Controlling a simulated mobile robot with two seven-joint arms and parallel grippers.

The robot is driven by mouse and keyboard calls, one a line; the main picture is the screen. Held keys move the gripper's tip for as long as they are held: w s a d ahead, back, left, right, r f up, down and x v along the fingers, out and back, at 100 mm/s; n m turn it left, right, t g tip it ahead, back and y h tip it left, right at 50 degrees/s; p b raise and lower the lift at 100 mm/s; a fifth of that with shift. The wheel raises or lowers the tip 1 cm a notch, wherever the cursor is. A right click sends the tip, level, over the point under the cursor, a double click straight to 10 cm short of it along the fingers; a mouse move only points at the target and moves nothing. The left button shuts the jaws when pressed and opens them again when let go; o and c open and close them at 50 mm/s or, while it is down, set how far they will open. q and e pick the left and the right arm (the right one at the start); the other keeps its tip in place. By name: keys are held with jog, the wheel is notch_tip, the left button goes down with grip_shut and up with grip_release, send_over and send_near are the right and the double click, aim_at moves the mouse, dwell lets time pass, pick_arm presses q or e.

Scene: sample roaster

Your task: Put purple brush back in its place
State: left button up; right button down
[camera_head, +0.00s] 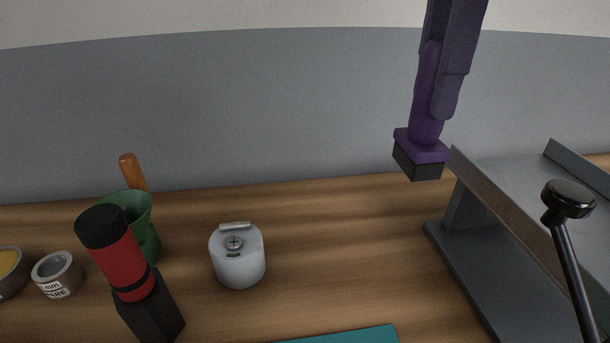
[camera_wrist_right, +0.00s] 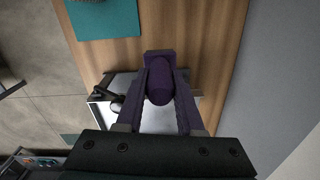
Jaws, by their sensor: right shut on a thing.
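The purple brush (camera_head: 427,142) hangs in the air at the upper right of the head view, handle up and dark bristle block down. It is above the back of the wooden table (camera_head: 340,230), apart from it. My right gripper (camera_head: 446,85) comes down from the top edge and is shut on the brush's handle. In the wrist view the brush (camera_wrist_right: 160,87) sits between the two fingers of the right gripper (camera_wrist_right: 163,98). My left gripper is not in view. I cannot tell which spot is the brush's place.
A grey metal stand (camera_head: 470,260) with a black-knobbed lever (camera_head: 566,197) is at the right. A grey canister (camera_head: 238,258), red cylinder with black ends (camera_head: 130,262), green vessel (camera_head: 147,240), small tin (camera_head: 58,277) and teal mat (camera_head: 350,336) are on the left and front. The table's middle is clear.

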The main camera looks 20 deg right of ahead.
aim_at(423, 142)
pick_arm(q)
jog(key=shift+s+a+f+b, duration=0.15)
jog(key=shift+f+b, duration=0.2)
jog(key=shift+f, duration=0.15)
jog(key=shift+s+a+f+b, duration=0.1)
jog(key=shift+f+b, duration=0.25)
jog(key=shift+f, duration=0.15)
pick_arm(e)
jog(key=f, duration=0.5)
jog(key=shift+s+a+f, duration=0.25)
jog(key=shift+s+f, duration=0.05)
jog(key=shift+f, duration=0.05)
pick_arm(q)
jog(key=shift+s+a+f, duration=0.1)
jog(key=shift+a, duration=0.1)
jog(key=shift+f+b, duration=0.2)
jog(key=shift+b, duration=0.1)
pick_arm(e)
jog(key=shift+f, duration=6.55)
jog(key=shift+w, duration=0.1)
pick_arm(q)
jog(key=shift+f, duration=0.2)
pick_arm(e)
jog(key=shift+f, duration=0.2)
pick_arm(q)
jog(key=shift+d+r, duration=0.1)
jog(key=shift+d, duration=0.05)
pick_arm(e)
jog(key=c, duration=0.5)
grip_release()
